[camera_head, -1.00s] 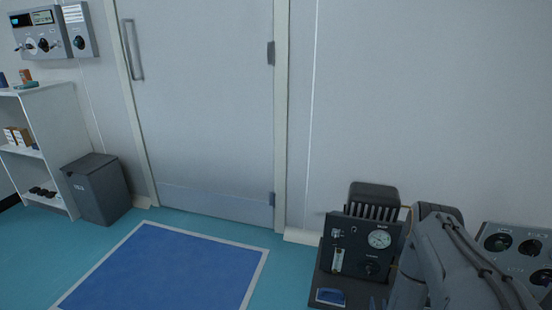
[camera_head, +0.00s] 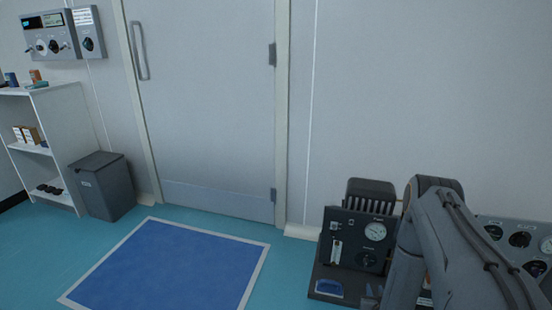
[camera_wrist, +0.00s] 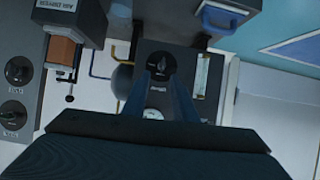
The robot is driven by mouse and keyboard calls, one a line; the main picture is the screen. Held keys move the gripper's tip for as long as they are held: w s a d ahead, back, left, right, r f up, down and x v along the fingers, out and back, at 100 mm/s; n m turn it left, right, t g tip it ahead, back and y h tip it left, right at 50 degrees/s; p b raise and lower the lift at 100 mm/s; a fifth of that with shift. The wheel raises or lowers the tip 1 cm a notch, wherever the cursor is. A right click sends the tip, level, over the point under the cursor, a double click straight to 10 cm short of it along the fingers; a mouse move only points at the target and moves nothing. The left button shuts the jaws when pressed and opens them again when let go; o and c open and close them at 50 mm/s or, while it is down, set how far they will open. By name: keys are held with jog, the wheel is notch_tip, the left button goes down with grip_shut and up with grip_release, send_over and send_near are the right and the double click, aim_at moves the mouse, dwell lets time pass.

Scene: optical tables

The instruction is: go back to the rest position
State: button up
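My gripper (camera_wrist: 163,80) shows in the wrist view as two dark blue fingers with a gap between them. It is open and nothing is held in the gap. Behind the fingers is a dark instrument panel with a black knob (camera_wrist: 160,63) and a gauge partly hidden by my gripper. In the head view my grey arm is bent at the lower right, and its gripper end is out of sight. The instrument panel with a round gauge (camera_head: 375,232) stands just left of my arm there.
A grey panel with several dials (camera_head: 521,240) is partly behind my arm. A blue floor mat (camera_head: 165,268) lies before a closed door (camera_head: 208,100). A grey bin (camera_head: 103,186) and white shelf (camera_head: 62,125) stand at left. The floor around the mat is clear.

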jog(key=w+a+r+n+g+y, duration=0.1)
jog(key=w+a+r, duration=0.25)
jog(key=r, duration=0.35)
jog(key=w+a+r+g+y, duration=0.1)
jog(key=w+a+r, duration=0.25)
jog(key=r, duration=0.35)
jog(key=s+a+r+n+g, duration=0.1)
jog(key=s+a+r+g, duration=0.1)
jog(key=a+r, duration=0.45)
jog(key=s+a+r+n+g, duration=0.1)
jog(key=s+a+r+g, duration=0.15)
jog(key=r, duration=0.75)
jog(key=s+a+r+g+y, duration=0.2)
jog(key=s+a+r, duration=0.6)
jog(key=s+r, duration=0.45)
jog(key=s+a+r+n+g, duration=0.15)
jog(key=s+r, duration=0.25)
jog(key=s, duration=0.6)
jog(key=s+a+r+n+g, duration=0.15)
jog(key=s+r, duration=0.25)
jog(key=s, duration=0.7)
jog(key=d+r+m+h+p, duration=0.1)
jog(key=d+r+m+p, duration=0.2)
jog(key=d+r+p, duration=0.5)
jog(key=d+p, duration=0.1)
jog(key=p, duration=0.7)
jog(key=shift+w+d, duration=0.2)
